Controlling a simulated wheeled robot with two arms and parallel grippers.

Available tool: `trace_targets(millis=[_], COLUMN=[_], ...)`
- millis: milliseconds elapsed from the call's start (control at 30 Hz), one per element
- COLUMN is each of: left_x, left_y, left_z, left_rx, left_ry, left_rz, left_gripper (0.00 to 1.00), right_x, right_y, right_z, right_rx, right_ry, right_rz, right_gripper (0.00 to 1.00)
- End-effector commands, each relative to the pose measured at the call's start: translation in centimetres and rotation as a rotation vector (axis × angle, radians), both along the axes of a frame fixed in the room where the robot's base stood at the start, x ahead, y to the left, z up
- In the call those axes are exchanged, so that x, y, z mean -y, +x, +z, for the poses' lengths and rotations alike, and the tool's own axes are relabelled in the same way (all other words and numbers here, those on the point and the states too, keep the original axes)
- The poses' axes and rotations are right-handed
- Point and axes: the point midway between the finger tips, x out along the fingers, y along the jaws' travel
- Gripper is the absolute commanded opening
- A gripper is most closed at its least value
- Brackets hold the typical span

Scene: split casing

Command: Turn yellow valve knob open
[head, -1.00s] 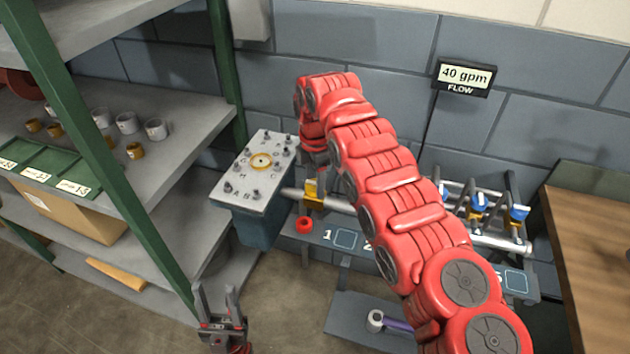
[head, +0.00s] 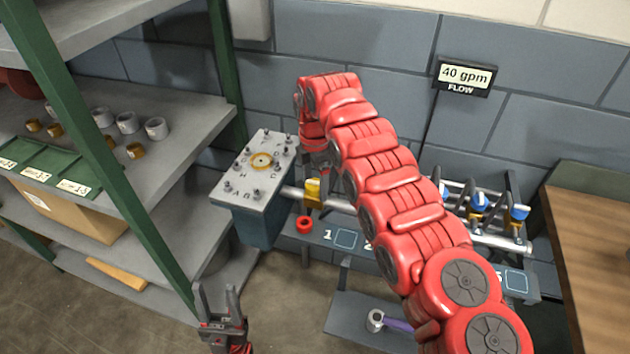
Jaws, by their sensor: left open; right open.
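The yellow valve knob (head: 313,191) sits at the left end of the silver pipe (head: 340,204), just right of the casing. My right gripper (head: 319,168) is open, pointing down just above and behind the knob. The arm partly hides its fingers, and I cannot tell whether they touch the knob. My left gripper (head: 218,300) is open and empty, pointing up at the bottom of the view, far from the knob.
A casing with a bolted grey top (head: 262,190) stands left of the knob. Blue-topped valves (head: 478,203) stand farther right. A shelf rack (head: 180,150) fills the left; a FLOW sign (head: 467,77) reads 40 gpm.

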Motion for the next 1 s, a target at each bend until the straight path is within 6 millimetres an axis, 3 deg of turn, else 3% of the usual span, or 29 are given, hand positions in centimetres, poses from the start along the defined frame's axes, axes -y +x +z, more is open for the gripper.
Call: trace_targets(millis=[167,333,467,700,1000], left_x=[0.0,0.0,0.0,0.0,0.0], left_y=[0.0,0.0,0.0,0.0,0.0], left_z=[-0.1,-0.5,1.2,6.8,11.5], left_rx=[0.000,0.000,0.000,0.000,0.000], left_ry=[0.000,0.000,0.000,0.000,0.000], left_rz=[0.000,0.000,0.000,0.000,0.000], left_gripper=[0.50,0.50,0.50,0.50,0.50], right_x=[0.0,-0.2,-0.2,0.1,0.0], right_y=[0.0,0.1,0.0,0.0,0.0], right_z=[0.5,3.3,6.2,11.8,16.5], right_rx=[0.001,0.007,0.003,-0.001,0.000], right_ry=[0.000,0.002,0.001,0.000,0.000], right_rz=[0.000,0.000,0.001,-0.001,0.001], right_gripper=[0.91,0.91,0.91,0.91,0.91])
